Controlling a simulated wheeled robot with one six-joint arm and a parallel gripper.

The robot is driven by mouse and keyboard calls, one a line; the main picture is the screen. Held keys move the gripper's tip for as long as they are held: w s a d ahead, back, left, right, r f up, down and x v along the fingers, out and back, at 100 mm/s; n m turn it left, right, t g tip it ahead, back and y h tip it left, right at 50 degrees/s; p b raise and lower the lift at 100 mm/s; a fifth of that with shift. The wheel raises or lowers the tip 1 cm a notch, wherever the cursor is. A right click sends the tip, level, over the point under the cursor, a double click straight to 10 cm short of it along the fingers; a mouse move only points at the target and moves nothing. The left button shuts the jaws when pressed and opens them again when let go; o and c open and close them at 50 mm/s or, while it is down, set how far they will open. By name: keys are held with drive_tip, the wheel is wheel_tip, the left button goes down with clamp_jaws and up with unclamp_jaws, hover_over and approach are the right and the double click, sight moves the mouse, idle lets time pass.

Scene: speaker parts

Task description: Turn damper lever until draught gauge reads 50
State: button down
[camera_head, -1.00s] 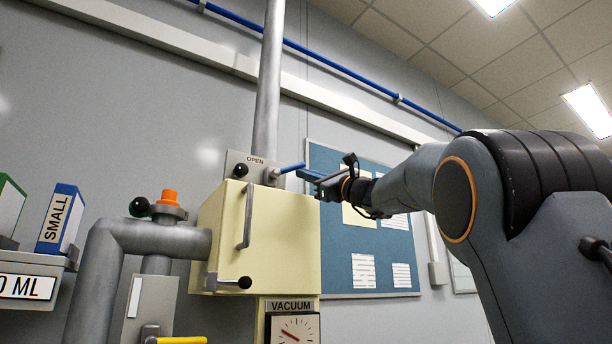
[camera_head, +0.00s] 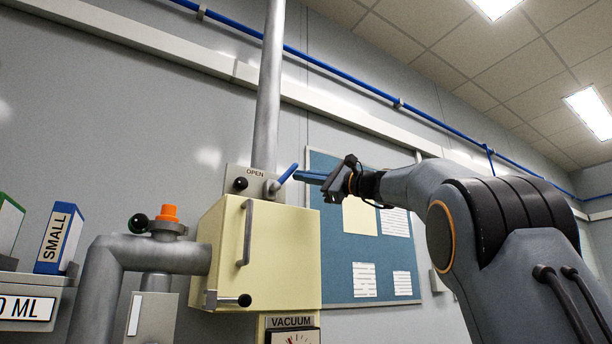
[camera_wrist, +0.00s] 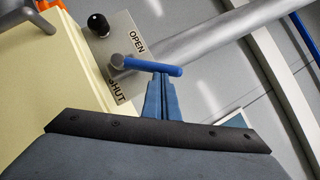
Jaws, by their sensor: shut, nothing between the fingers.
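The damper lever (camera_head: 286,175) has a blue handle on a grey hub, at a plate marked OPEN above the cream box. Its handle tilts up to the right in the head view. In the wrist view the handle (camera_wrist: 152,67) lies across the tips of my gripper (camera_wrist: 160,80), and the plate reads OPEN and SHUT. My gripper (camera_head: 301,177) is shut and empty, its blue fingers against or very near the handle from the right and below; contact is unclear. A dial marked VACUUM (camera_head: 292,338) is cut off at the bottom edge, its reading unreadable. No gauge marked draught shows.
The cream box (camera_head: 280,250) has a grey handle and a black-knobbed lever (camera_head: 238,300). A grey vertical pipe (camera_head: 268,95) rises behind the plate. A blue notice board (camera_head: 340,285) is on the wall at right. Pipework with an orange cap (camera_head: 167,211) stands at left.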

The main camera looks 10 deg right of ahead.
drive_tip(key=shift+s+a+r+n+g+p, duration=0.15)
drive_tip(key=shift+a+r+n+p, duration=0.2)
drive_tip(key=shift+r, duration=0.15)
drive_tip(key=shift+s+a+r+n+g+p, duration=0.15)
drive_tip(key=shift+a+r+n+p, duration=0.15)
drive_tip(key=shift+r, duration=0.2)
drive_tip(key=shift+a+r, duration=0.15)
drive_tip(key=shift+w+d, duration=0.1)
drive_tip(key=shift+d, duration=0.2)
drive_tip(key=w+d+r+b+v, duration=0.1)
drive_tip(key=b+v, duration=0.3)
drive_tip(key=v, duration=0.8)
drive_tip(key=shift+w+d, duration=0.3)
drive_tip(key=shift+d, duration=0.35)
drive_tip(key=shift+f, duration=0.1)
